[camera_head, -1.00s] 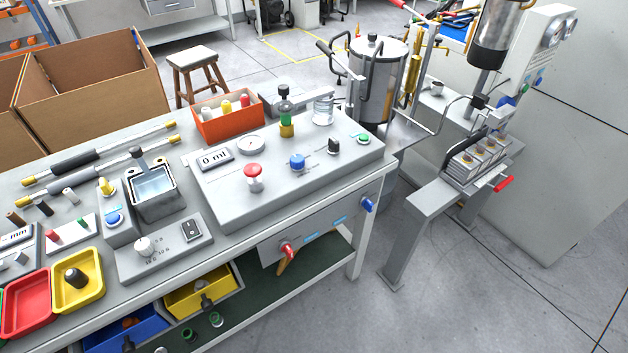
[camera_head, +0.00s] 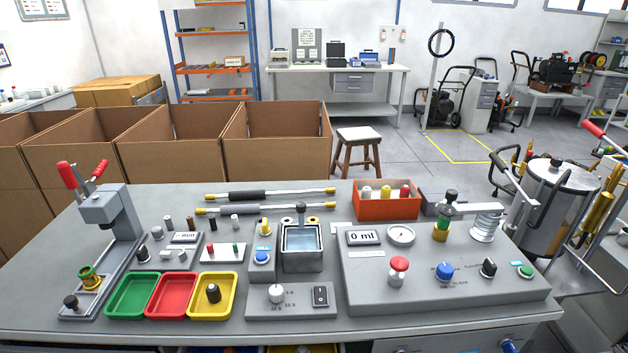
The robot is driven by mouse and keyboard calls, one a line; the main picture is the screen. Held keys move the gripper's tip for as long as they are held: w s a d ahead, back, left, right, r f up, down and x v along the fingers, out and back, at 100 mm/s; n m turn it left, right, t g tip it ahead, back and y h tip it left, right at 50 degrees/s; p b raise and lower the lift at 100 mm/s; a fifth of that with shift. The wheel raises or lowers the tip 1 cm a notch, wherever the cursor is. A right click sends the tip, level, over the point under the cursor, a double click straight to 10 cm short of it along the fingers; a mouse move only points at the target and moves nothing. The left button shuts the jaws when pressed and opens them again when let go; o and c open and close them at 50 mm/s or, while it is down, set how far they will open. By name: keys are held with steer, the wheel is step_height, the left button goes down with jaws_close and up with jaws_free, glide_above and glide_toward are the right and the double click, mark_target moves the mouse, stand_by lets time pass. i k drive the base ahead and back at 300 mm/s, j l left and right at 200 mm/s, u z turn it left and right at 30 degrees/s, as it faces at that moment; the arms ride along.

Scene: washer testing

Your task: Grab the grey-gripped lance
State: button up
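The rear lance (camera_head: 290,192) has a grip that looks black. The front lance (camera_head: 285,207) lies slightly nearer and further left, and its grip looks a little greyer. My gripper is not in view.
A workbench (camera_head: 40,270) fills the foreground. In front of the lances stand a small water tank (camera_head: 302,262), a red-handled press (camera_head: 110,215), coloured trays (camera_head: 172,295) and a test console (camera_head: 440,295). An orange bin (camera_head: 388,208) is to their right. Cardboard boxes (camera_head: 275,145) stand behind the bench.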

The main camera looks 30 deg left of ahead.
mark_target(228, 210)
steer(key=u, duration=1.2)
steer(key=i+j+z, duration=0.15)
steer(key=i, duration=0.2)
steer(key=i+z, duration=0.1)
steer(key=i, duration=0.25)
steer(key=i+j+z, duration=0.15)
steer(key=i, duration=0.2)
steer(key=i+z, duration=0.15)
steer(key=i, duration=0.25)
steer(key=i+j+z, duration=0.2)
steer(key=i, duration=0.15)
steer(key=j, duration=0.45)
steer(key=i+u, duration=0.05)
